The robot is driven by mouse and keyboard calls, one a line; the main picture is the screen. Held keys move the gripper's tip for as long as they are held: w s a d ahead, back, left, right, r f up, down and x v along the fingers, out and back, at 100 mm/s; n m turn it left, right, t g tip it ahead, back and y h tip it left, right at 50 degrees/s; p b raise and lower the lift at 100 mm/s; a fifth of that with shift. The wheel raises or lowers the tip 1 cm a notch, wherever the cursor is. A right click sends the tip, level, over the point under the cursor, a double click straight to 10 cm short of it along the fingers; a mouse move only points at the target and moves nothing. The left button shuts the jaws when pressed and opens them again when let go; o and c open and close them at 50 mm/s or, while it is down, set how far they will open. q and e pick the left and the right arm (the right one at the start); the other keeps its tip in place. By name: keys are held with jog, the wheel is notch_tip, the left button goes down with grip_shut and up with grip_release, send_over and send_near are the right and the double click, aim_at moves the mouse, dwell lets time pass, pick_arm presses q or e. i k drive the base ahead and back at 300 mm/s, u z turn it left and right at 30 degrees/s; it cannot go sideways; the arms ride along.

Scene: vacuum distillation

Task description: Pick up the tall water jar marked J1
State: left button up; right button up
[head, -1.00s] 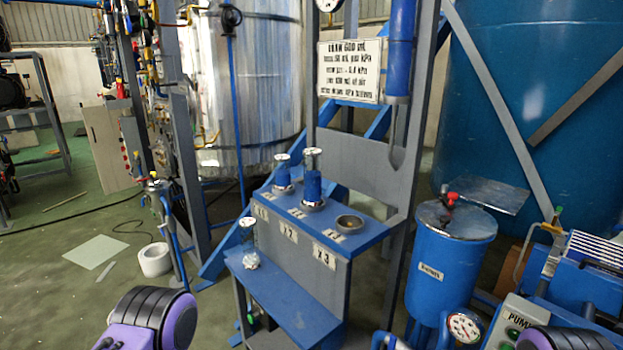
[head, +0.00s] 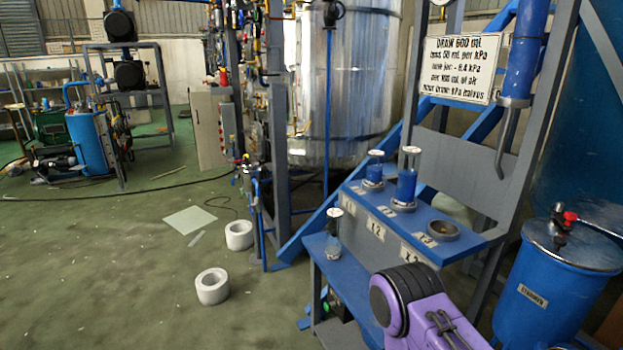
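A taller jar (head: 406,186) with blue contents and a pale cap stands upright in the middle ring of the blue shelf, behind the label "X2". A shorter jar (head: 374,171) with blue contents stands in the ring to its left. A clear jar (head: 334,240) with a pale cap stands on the lower blue ledge. No J1 mark is readable on any of them. Neither gripper is in view. A purple and black arm link of mine, seemingly of the right arm, shows at the bottom right, in front of the rack and below the jars.
The third ring (head: 438,231), by "X3", is empty. A sign (head: 460,68) hangs above the shelf. A blue tank (head: 556,285) stands at the right. Two white rings (head: 212,287) and a pale sheet (head: 190,220) lie on the floor. The green floor at left is largely clear.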

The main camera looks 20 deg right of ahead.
aim_at(410, 157)
jog(key=u, duration=0.4)
jog(key=i, duration=2.5)
jog(key=z, duration=3.75)
